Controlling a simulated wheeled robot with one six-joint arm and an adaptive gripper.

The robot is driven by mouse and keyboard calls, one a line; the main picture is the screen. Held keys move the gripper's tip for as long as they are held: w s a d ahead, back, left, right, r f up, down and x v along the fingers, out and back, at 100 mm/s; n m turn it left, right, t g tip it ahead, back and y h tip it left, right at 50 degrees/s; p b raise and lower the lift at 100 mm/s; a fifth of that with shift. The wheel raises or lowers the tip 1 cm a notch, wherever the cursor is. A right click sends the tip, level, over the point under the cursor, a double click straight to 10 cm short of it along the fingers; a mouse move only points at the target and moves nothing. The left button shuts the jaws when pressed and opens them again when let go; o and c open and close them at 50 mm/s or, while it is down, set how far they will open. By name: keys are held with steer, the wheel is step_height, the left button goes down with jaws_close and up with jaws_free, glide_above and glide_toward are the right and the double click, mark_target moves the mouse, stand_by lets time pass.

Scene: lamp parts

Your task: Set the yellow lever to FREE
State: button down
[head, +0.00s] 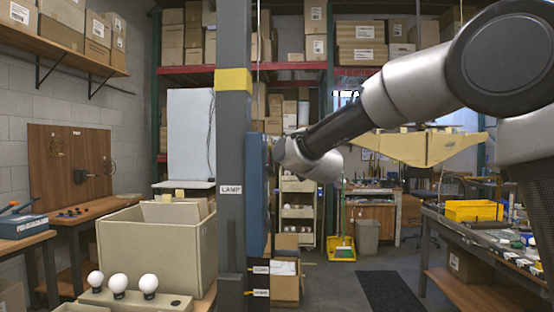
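I cannot make out a yellow lever in the head view. A grey post (231,140) with a yellow band and a LAMP label stands left of the middle. A blue panel (256,200) is on the post's right side, seen nearly edge-on, so its face is hidden. My arm comes in from the upper right, and its wrist end is close to the panel's upper right edge. I cannot tell whether it touches. My gripper's fingers are not visible there.
An open beige box (158,250) and a holder (135,299) with three white bulbs stand at the lower left. A workbench with a yellow bin (473,210) is at the right. Open floor with a dark mat (390,291) lies between post and workbench.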

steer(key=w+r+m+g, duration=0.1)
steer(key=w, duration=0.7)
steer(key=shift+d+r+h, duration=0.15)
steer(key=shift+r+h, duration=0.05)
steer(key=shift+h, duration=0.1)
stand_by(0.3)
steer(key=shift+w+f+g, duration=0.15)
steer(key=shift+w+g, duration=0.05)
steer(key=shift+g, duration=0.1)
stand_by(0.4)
